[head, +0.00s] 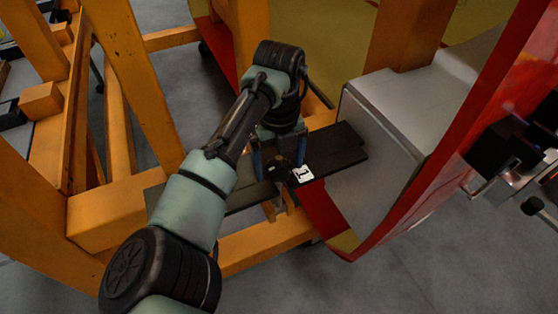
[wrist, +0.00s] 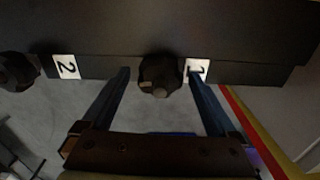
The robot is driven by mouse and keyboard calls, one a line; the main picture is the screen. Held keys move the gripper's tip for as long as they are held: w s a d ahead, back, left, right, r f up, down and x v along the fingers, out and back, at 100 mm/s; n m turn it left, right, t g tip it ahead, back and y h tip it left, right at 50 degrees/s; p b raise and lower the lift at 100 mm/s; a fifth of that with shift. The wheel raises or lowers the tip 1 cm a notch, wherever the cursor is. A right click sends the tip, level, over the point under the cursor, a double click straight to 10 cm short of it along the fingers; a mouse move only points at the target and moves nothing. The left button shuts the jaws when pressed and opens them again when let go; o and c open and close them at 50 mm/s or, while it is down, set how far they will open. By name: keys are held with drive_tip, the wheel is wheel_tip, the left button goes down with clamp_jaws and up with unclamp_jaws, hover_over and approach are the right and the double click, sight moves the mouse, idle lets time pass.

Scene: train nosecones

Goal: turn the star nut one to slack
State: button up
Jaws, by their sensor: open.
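Star nut one (wrist: 160,76) is a dark, lobed knob at the edge of a dark plate (wrist: 230,35), just left of the white label "1" (wrist: 197,70) in the wrist view. My gripper (wrist: 158,90) is open, with one blue finger on each side of this nut and a visible gap to it on both sides. In the head view my gripper (head: 279,166) reaches down over the nut (head: 279,170), beside the label "1" (head: 303,174). The nut is partly hidden there by the dark surroundings.
A second dark knob (wrist: 18,70) beside the label "2" (wrist: 66,67) sits at the left in the wrist view. Orange beams (head: 262,246) surround the arm. A grey block (head: 385,125) and a red-edged shell (head: 450,140) stand close on the right.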

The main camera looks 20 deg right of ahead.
drive_tip(key=shift+c, duration=0.3)
drive_tip(key=c, duration=1.3)
drive_tip(key=shift+r, duration=0.1)
